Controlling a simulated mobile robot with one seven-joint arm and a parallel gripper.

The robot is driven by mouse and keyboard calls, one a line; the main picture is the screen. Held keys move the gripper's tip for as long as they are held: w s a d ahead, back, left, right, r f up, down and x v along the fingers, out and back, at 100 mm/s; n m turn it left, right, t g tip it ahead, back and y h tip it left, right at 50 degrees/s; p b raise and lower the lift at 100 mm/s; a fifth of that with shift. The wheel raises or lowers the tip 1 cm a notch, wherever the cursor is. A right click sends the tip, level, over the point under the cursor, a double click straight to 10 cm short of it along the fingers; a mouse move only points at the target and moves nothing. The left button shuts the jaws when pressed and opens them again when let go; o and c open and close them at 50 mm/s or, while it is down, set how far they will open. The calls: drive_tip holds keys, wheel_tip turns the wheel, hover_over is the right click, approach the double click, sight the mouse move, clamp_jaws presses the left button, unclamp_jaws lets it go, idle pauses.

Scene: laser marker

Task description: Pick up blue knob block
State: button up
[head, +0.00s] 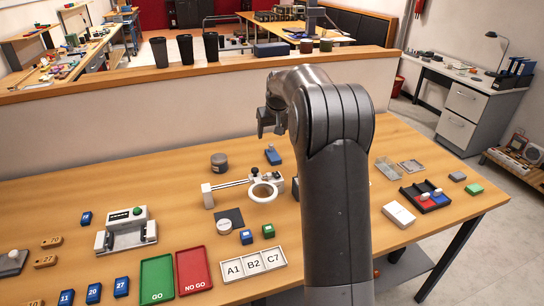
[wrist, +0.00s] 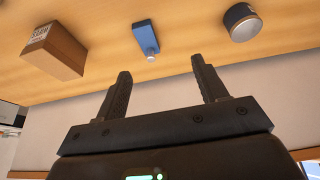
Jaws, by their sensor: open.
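The blue knob block (head: 273,156) lies on the wooden table toward its back edge, near the low wall. In the wrist view the blue knob block (wrist: 145,36) shows beyond the fingers, between their lines, with its pale knob toward me. My gripper (head: 268,122) is up above the table, near the block in the picture. In the wrist view my gripper (wrist: 160,70) has its two dark fingers wide apart with nothing between them. It is apart from the block.
A round tin (wrist: 242,22) and a brown box (wrist: 54,50) flank the block. A white-armed ring stand (head: 264,192) stands in front of it. A dark tray (head: 440,205) at right holds red and blue knobbed pieces. The low wall (head: 150,130) bounds the back.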

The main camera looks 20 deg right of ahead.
approach(274, 156)
drive_tip(key=x, duration=0.8)
drive_tip(key=shift+w+f, duration=0.3)
drive_tip(key=shift+c, duration=0.5)
drive_tip(key=c, duration=1)
drive_tip(key=shift+r, duration=0.1)
